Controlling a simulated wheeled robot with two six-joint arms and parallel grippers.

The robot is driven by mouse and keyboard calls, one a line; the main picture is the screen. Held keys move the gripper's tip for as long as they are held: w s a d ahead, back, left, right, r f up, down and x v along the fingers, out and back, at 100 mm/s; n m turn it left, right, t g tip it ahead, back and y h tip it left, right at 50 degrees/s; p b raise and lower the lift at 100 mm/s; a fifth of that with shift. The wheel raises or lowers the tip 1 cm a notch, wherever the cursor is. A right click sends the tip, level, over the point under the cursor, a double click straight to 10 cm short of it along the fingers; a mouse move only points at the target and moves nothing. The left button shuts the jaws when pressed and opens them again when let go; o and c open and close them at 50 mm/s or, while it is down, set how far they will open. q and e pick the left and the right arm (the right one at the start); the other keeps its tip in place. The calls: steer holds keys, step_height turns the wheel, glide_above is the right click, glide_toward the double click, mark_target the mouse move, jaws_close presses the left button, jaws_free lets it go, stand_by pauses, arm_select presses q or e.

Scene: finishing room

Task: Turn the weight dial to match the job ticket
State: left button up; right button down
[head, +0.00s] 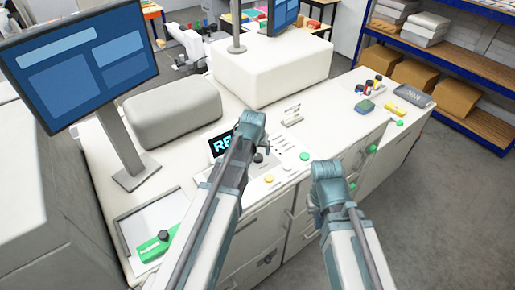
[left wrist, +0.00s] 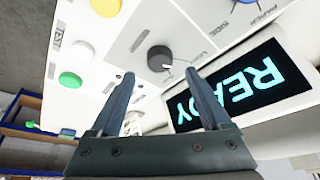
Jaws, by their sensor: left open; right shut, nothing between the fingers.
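A dark round dial (left wrist: 160,58) with a white pointer mark sits on the pale control panel (left wrist: 130,22) in the left wrist view. Its printed scale is too small to read. My left gripper (left wrist: 161,75) is open, with its two fingers pointing toward the dial and apart on either side in the picture; I cannot tell whether they touch it. In the head view the dial (head: 258,158) shows just right of my left arm. My right gripper (head: 327,175) is shut and empty, over the front edge of the counter. I cannot make out a readable job ticket.
A lit READY display (left wrist: 243,88) stands beside the dial. White (left wrist: 106,7), yellow (left wrist: 70,80) and green (left wrist: 67,132) buttons line the panel. A monitor (head: 75,60) and a tray (head: 140,225) are at left. Floor is clear at right.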

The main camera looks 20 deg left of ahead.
arm_select(q)
steer(key=p+v, duration=0.7)
steer(key=v, duration=0.2)
stand_by(0.4)
